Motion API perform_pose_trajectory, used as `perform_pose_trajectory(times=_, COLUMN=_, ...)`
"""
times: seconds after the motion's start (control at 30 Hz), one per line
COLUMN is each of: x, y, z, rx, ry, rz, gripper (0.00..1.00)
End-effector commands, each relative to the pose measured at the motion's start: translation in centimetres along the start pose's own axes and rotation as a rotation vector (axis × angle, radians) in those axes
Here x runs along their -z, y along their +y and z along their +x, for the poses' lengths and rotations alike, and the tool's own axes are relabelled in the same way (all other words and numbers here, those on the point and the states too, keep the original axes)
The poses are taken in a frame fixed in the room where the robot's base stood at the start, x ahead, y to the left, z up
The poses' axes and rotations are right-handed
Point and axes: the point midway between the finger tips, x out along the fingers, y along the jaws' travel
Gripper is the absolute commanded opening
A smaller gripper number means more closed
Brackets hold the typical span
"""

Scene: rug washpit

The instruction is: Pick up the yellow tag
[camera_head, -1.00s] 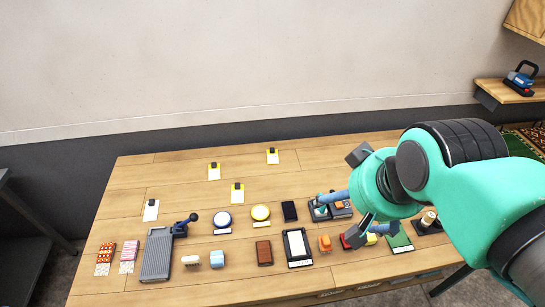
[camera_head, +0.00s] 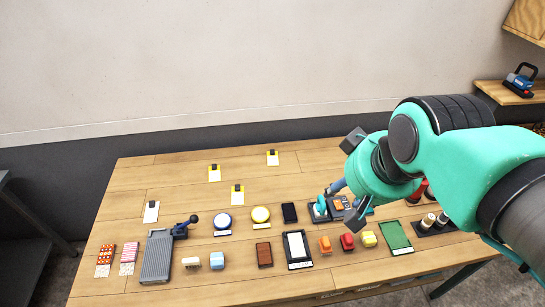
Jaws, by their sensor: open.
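A small yellow block (camera_head: 368,239) lies at the front right. I cannot tell which of these is the yellow tag. My gripper (camera_head: 345,206) is open, over the right part of the table beside a dark tray with a teal item (camera_head: 322,206). It is right of the cards and behind the yellow block, apart from both. My arm hides part of the table's right side.
The wooden table (camera_head: 180,180) also holds a grey ridged board (camera_head: 157,257), a white-edged frame (camera_head: 298,247), red (camera_head: 347,242) and orange (camera_head: 325,245) blocks, a green pad (camera_head: 395,236) and a spool holder (camera_head: 428,222). The back left of the table is mostly clear.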

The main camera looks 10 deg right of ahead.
Motion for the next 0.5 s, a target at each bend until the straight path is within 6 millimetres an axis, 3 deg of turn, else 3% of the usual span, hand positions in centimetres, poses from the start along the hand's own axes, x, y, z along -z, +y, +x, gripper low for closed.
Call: perform_pose_trajectory(times=0.5, x=11.5, y=0.1, z=1.3, rx=0.017, ry=-0.078, rz=-0.227, gripper=0.45)
